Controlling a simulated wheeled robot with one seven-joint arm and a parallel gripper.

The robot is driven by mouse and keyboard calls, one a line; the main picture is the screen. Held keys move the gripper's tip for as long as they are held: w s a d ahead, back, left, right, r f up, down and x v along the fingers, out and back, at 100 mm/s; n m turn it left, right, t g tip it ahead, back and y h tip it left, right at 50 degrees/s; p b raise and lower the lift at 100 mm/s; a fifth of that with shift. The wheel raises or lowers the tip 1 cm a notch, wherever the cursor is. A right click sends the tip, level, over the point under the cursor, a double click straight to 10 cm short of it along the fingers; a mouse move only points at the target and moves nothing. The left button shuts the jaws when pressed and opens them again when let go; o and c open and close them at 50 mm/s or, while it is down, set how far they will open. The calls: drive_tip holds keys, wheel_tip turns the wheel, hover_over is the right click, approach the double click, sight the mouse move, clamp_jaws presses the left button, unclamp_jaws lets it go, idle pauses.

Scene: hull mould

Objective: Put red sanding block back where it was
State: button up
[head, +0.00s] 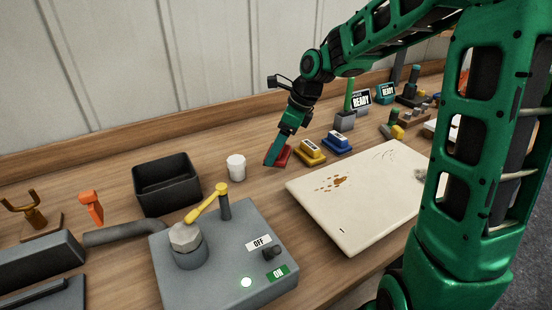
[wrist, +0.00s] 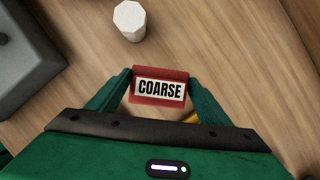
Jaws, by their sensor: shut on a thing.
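The red sanding block (head: 285,153) is at the left end of a row with a yellow block (head: 310,152) and a blue block (head: 337,142) on the wooden bench. My gripper (head: 274,160) points down at it and partly hides it. In the wrist view the red block (wrist: 160,73) has a white label reading COARSE. It sits between the two green fingers of my gripper (wrist: 160,90), which are shut on it. It is at or very close to the bench top; I cannot tell if it touches.
A white cup (head: 236,167) stands left of the red block, beside a black bin (head: 166,184). A stained cream board (head: 350,215) lies in front of the blocks. A grey switch box (head: 215,270) with a yellow-handled lever is nearer. Signs reading READY (head: 361,98) stand behind.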

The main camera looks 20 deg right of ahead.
drive_tip(key=shift+w+d+f, duration=0.35)
drive_tip(key=shift+w, duration=0.05)
drive_tip(key=shift+f, duration=1.95)
drive_tip(key=o, duration=1.1)
drive_tip(key=shift+f, duration=0.1)
